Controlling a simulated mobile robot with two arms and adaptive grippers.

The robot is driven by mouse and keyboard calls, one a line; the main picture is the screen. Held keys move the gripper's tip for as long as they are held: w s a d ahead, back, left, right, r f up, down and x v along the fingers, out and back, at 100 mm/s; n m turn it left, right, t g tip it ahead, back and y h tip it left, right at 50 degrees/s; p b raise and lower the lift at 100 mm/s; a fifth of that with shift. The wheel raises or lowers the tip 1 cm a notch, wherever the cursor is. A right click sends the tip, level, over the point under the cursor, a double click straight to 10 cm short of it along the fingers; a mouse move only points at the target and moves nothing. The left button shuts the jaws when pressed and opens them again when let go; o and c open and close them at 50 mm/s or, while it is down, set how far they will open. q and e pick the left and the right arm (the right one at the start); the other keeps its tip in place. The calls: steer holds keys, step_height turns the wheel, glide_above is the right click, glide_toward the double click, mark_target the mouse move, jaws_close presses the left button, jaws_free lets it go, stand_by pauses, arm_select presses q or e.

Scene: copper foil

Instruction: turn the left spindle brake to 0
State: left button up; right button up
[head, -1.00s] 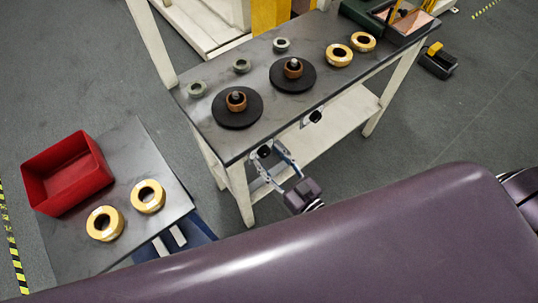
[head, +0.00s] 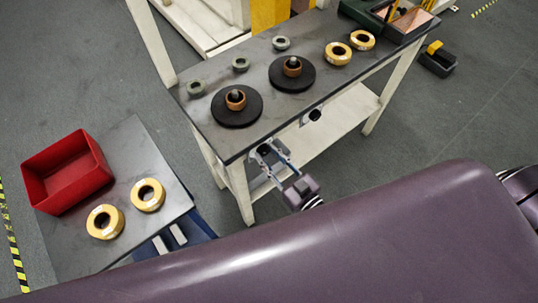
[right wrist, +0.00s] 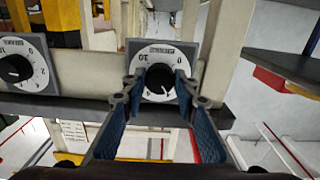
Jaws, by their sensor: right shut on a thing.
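The left spindle brake is a dark knob (head: 263,150) on a plate under the front edge of the bench, below the left black spindle disc (head: 237,113). In the right wrist view its white dial (right wrist: 154,95) shows upside down, with 10 legible at the upper left. The knob's pointer setting is hard to read. My right gripper (head: 268,158) is shut on the knob; in the right wrist view its two blue-padded fingers (right wrist: 160,85) stand on either side of it and hide parts of the dial. My left gripper is not in view.
The second brake knob (head: 314,115) sits to the right under the same bench edge (head: 290,130). Spools and rings lie on the bench top. A side table (head: 125,150) with a red bin (head: 66,172) and two yellow rings stands at left. A lower shelf (head: 335,130) runs below the bench.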

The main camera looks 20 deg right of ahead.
steer(key=n, duration=0.5)
steer(key=shift+b, duration=0.4)
steer(key=n+b, duration=0.1)
steer(key=n, duration=0.4)
steer(key=shift+d, duration=0.1)
steer(key=n+b, duration=0.1)
steer(key=n, duration=0.4)
steer(key=shift+b, duration=0.3)
steer(key=n+b, duration=0.1)
steer(key=n, duration=0.3)
steer(key=shift+n+b, duration=0.3)
steer(key=shift+b, duration=0.05)
steer(key=o, duration=1.2)
steer(key=shift+r, duration=0.1)
steer(key=shift+c, duration=0.2)
